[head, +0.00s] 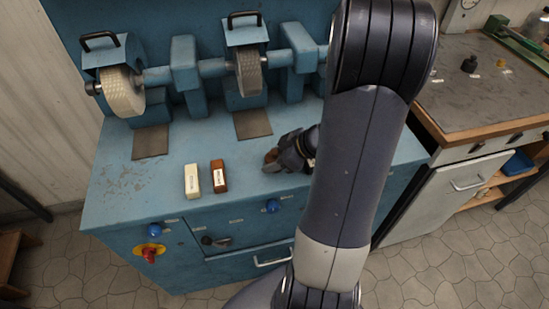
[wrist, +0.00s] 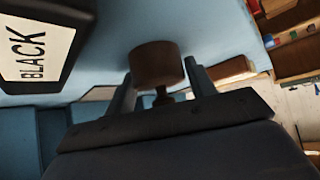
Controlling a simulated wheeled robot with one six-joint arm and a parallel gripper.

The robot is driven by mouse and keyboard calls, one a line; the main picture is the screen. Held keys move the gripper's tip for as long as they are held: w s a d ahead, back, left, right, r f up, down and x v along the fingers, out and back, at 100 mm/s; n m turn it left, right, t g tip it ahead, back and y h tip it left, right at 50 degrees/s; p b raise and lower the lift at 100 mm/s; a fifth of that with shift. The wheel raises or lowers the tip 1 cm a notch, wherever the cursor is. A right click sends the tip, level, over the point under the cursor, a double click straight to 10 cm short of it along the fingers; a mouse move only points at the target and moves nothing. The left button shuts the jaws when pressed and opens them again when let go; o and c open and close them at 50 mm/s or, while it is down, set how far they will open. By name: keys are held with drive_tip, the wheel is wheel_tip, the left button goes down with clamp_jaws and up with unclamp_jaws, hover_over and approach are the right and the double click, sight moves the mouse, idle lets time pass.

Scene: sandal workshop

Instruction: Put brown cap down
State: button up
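My gripper (head: 285,158) is low over the front of the blue bench top, to the right of the brown bar. In the wrist view my gripper (wrist: 160,78) has a finger on either side of a round brown cap (wrist: 157,63), and the fingertips appear to touch its sides. In the head view only a bit of the brown cap (head: 271,155) shows at the fingertips. The cap is close to the bench surface; I cannot tell whether it touches it. A small dark stem-like shape shows behind the cap between the fingers.
A white bar (head: 192,180) and a brown bar (head: 219,176) lie left of my gripper. Grinding wheels (head: 121,91) stand behind on the blue bench (head: 118,178). The bench's left front is clear.

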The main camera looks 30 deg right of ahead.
drive_tip(key=c, duration=0.6)
drive_tip(key=shift+r, duration=0.1)
